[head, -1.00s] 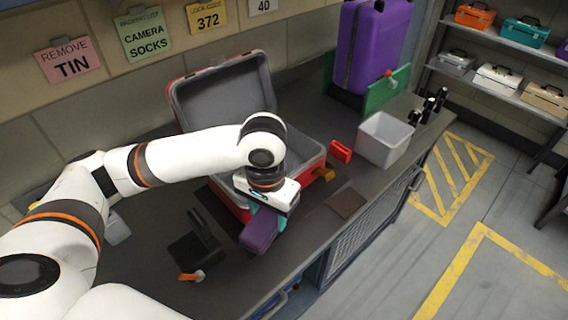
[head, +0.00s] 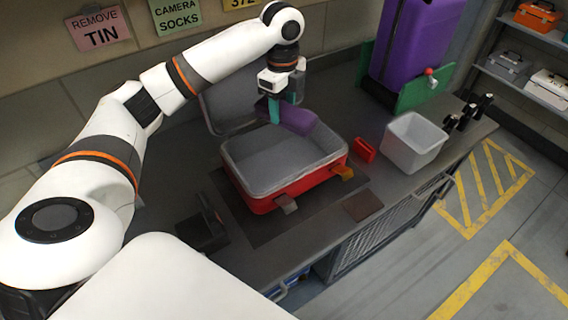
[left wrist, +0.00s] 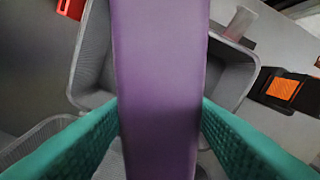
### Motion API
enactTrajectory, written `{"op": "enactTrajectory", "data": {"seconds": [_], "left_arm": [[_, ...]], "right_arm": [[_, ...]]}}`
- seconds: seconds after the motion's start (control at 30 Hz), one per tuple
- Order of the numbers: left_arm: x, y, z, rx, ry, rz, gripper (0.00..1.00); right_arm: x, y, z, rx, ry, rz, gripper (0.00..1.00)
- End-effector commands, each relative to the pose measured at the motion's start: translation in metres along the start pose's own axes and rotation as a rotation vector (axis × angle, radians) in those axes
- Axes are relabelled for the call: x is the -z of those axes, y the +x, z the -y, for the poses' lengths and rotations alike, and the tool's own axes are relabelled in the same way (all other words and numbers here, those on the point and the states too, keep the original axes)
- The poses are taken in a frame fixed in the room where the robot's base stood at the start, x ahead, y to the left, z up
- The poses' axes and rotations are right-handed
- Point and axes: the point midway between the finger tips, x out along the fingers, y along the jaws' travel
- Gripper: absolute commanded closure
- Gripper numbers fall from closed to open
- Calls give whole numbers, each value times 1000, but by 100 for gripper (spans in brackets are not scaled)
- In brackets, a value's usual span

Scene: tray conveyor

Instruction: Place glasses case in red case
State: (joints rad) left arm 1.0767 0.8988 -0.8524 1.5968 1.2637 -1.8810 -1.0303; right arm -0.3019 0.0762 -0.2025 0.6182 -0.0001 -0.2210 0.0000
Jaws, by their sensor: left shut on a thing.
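The red case (head: 300,189) lies open on the workbench, with its grey-lined lid (head: 226,108) raised at the back. The visible part of its grey inside is empty. The purple glasses case (head: 299,120) is at the back right of the red case, overlapping the rear rim in the head view; its height above the lining is hard to tell. My left gripper (head: 274,111) is shut on the glasses case. In the left wrist view the glasses case (left wrist: 158,85) sits between the teal fingers, with grey lining (left wrist: 91,72) behind it. My right gripper is not in view.
A small red box (head: 363,150) and a white bin (head: 412,144) stand right of the red case. A purple suitcase (head: 418,38) and green panel (head: 425,91) stand behind. A dark stand (head: 203,228) is at the front left. A brown pad (head: 362,205) lies in front.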

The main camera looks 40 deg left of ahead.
Motion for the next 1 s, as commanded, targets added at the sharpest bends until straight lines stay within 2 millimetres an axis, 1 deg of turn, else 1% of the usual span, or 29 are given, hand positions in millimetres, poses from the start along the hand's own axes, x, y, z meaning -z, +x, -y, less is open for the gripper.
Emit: {"op": "enactTrajectory", "data": {"seconds": [0.17, 0.3, 0.4, 0.5, 0.77, 0.9, 1.0], "left_arm": [[1, 43, 2, 8, 3, -2, 75], [0, 81, 2, 8, 2, -2, 75], [0, 105, 2, 7, 2, -1, 75], [0, 122, 2, 4, 2, -1, 75], [0, 143, 1, 3, 2, -1, 75], [0, 163, 2, 4, 1, -1, 75], [0, 172, 1, 1, 2, -1, 75]], "right_arm": [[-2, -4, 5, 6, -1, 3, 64], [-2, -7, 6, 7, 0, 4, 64], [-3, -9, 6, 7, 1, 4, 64], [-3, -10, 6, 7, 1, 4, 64], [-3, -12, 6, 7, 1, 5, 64], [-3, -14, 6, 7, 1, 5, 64], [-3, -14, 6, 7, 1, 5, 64]]}}
